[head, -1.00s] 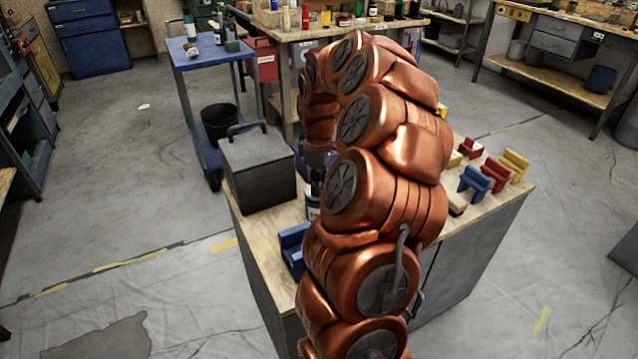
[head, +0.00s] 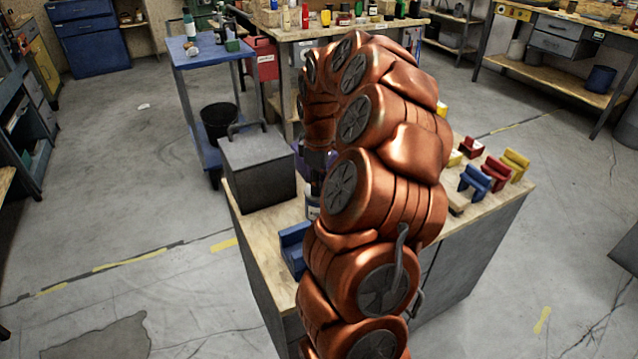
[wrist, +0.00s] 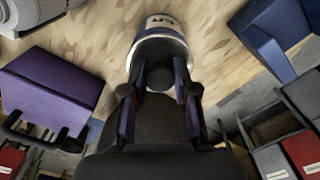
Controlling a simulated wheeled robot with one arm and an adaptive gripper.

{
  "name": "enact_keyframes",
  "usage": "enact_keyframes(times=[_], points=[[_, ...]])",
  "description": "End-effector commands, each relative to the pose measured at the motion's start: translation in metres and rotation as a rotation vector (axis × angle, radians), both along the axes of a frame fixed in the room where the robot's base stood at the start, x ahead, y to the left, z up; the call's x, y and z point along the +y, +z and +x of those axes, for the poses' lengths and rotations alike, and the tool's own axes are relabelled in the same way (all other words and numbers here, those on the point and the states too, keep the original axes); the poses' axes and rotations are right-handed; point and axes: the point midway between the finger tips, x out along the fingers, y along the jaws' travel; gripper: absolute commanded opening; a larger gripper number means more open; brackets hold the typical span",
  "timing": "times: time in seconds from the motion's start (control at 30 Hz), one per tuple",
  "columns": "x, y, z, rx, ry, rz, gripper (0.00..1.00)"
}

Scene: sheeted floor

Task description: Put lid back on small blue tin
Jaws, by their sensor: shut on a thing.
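My gripper (wrist: 160,100) shows in the wrist view with its two purple-padded fingers closed around a dark, round piece (wrist: 158,80), which looks like the lid or its knob. Right beyond it stands the small blue tin (wrist: 161,34), with a blue band and a white label with dark lettering. The dark piece overlaps the tin in this view, and I cannot tell whether they touch. In the head view my copper arm hides most of the gripper (head: 318,158), and only a sliver of the tin (head: 312,208) shows beneath it.
On the wooden bench top, a grey box with a handle (head: 258,172) stands left of my gripper. A purple box (wrist: 50,88) is at the wrist view's left.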

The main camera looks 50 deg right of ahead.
Motion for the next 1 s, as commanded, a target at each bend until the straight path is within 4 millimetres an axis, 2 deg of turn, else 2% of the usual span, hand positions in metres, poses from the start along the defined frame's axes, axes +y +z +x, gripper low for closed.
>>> enact_keyframes(times=[0.23, 0.27, 0.3, 0.5, 0.73, 0.93, 1.0], points=[[0.0, 0.0001, 0.0, 0.0, 0.0, 0.0, 0.0], [0.0, 0.0002, 0.0, 0.0, 0.0, 0.0, 0.31], [0.0, 0.0001, 0.0, 0.0, 0.0, 0.0, 0.35], [0.0, 0.0001, 0.0, 0.0, 0.0, 0.0, 0.56], [0.0, 0.0001, 0.0, 0.0, 0.0, 0.0, 0.57], [0.0, 0.0001, 0.0, 0.0, 0.0, 0.0, 0.78], [0.0, 0.0001, 0.0, 0.0, 0.0, 0.0, 0.82]])
